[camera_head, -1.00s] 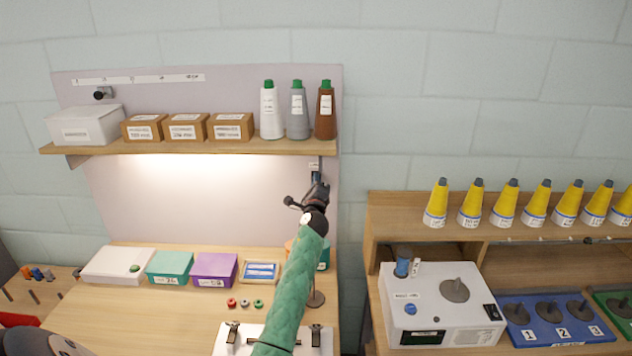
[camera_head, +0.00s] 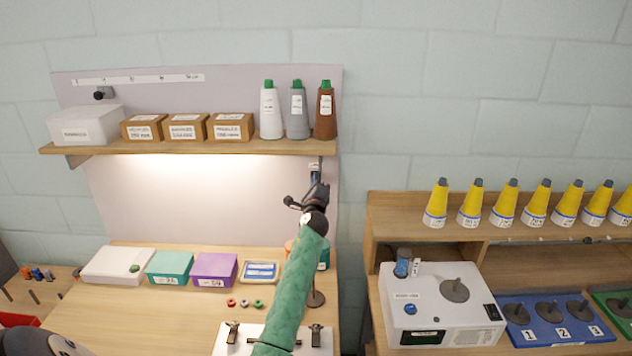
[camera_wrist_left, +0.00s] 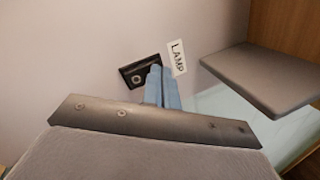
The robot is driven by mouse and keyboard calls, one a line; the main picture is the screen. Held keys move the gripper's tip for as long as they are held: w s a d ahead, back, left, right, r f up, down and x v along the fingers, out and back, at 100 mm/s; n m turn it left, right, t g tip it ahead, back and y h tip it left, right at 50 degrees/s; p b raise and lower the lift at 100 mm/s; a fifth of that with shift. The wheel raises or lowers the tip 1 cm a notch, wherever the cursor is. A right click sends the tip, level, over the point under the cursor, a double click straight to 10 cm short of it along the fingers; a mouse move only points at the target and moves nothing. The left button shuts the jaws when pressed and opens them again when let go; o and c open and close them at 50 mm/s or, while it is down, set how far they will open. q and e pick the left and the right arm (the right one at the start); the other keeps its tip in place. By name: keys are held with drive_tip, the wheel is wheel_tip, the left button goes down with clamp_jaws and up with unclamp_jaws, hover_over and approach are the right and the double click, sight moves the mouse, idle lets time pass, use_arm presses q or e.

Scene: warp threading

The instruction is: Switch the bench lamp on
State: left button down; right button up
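The lamp switch (camera_wrist_left: 138,72) is a small dark plate with a round button, on the pale back panel beside a white LAMP label (camera_wrist_left: 176,58). My left gripper (camera_wrist_left: 158,72) has its two blue fingers together, with nothing seen between them. The fingertips are just right of the button and overlap the plate's edge; I cannot tell whether they touch it. In the head view my left gripper (camera_head: 316,172) is below the right end of the shelf, and its wrist hides the switch. A bright glow lights the panel (camera_head: 190,185) under the shelf. My right gripper is not in view.
The wooden shelf (camera_head: 190,148) carries boxes and three thread cones, close above my left gripper. Below, the bench (camera_head: 130,310) holds a white box, a teal box (camera_head: 170,267) and a purple box (camera_head: 214,269). A second bench with yellow cones stands at the right.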

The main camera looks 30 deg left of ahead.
use_arm(q)
drive_tip(key=shift+a+r, duration=0.1)
drive_tip(key=shift+r, duration=0.1)
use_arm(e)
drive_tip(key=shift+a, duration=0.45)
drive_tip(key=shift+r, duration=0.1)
use_arm(q)
drive_tip(key=r+p+v, duration=0.1)
drive_tip(key=v, duration=0.5)
drive_tip(key=shift+s+d, duration=0.35)
drive_tip(key=shift+s, duration=0.05)
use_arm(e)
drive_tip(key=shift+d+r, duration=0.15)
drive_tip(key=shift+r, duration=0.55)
use_arm(q)
drive_tip(key=shift+f, duration=0.2)
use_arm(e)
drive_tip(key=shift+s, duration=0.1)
